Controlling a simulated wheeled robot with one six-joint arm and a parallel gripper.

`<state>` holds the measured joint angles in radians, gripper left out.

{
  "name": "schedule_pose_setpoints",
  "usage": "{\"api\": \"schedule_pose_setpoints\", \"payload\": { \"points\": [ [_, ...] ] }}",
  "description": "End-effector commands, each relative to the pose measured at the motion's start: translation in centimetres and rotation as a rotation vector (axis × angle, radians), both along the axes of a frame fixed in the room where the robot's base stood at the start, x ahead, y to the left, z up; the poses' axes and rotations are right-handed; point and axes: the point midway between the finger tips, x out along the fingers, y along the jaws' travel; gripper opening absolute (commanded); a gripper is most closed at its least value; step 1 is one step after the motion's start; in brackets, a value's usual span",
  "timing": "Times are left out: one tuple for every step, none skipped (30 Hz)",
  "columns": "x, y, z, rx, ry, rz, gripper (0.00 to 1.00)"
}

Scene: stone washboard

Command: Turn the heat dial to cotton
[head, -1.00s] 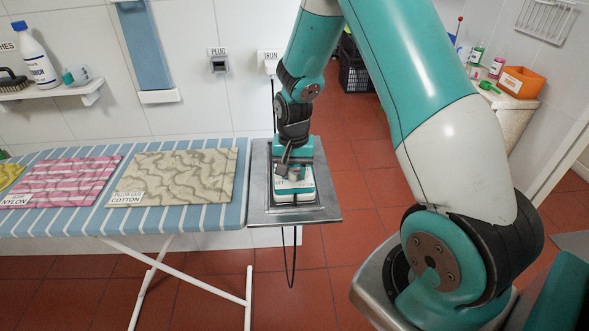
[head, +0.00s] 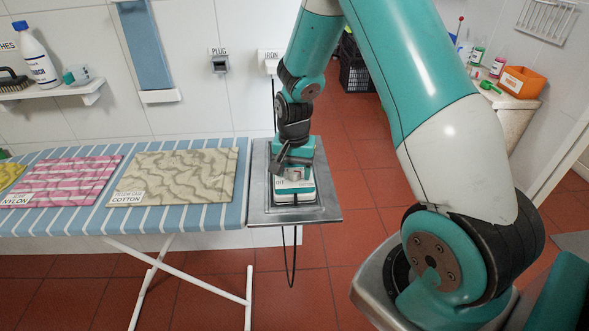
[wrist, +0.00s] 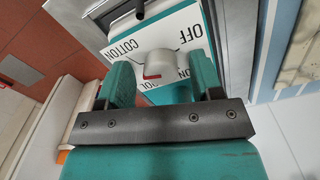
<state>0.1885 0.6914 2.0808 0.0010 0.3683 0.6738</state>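The iron (head: 295,187), white and teal, lies on a metal rest at the right end of the ironing board. The wrist view shows its white face (wrist: 180,18) with the words OFF and COTTON, and partly hidden letters of other settings. The heat dial (wrist: 168,66) is a pale grey round knob with a red mark on its lower left side. The mark is near the partly covered "OOL" lettering, below COTTON. In the head view my gripper (head: 293,165) is over the iron.
The metal rest (head: 325,212) surrounds the iron, and a black cord hangs below it. The striped ironing board (head: 200,220) with several cloths, including one labelled COTTON (head: 180,177), extends left. A wall plug socket (head: 219,64) is behind.

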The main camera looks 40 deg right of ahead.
Motion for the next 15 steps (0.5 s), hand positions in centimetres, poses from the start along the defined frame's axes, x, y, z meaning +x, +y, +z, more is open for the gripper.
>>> {"api": "schedule_pose_setpoints", "payload": {
  "points": [
    [0.0, 0.0, 0.0, 0.000, 0.000, 0.001, 0.59],
    [0.0, 0.0, 0.0, 0.000, 0.000, 0.001, 0.59],
    [0.0, 0.0, 0.0, 0.001, 0.001, 0.001, 0.59],
    [0.0, 0.0, 0.0, 0.001, 0.001, 0.001, 0.59],
    [0.0, 0.0, 0.0, 0.001, 0.001, 0.001, 0.59],
    [0.0, 0.0, 0.0, 0.001, 0.001, 0.002, 0.59],
    [0.0, 0.0, 0.0, 0.001, 0.001, 0.002, 0.59],
    [0.0, 0.1, 0.1, 0.001, 0.000, 0.002, 0.59],
    [0.0, 0.0, 0.2, 0.001, -0.001, 0.002, 0.59],
    [0.0, 0.0, 0.5, 0.000, -0.001, 0.002, 0.59],
    [0.1, 0.0, 0.8, 0.001, -0.002, 0.002, 0.59],
    [0.1, 0.0, 1.2, 0.000, -0.003, 0.002, 0.59],
    [0.1, 0.0, 1.7, 0.000, -0.004, 0.002, 0.59],
    [0.1, 0.0, 2.3, 0.000, -0.004, 0.002, 0.59],
    [0.1, 0.0, 3.1, 0.000, -0.006, 0.002, 0.59]
  ]
}}
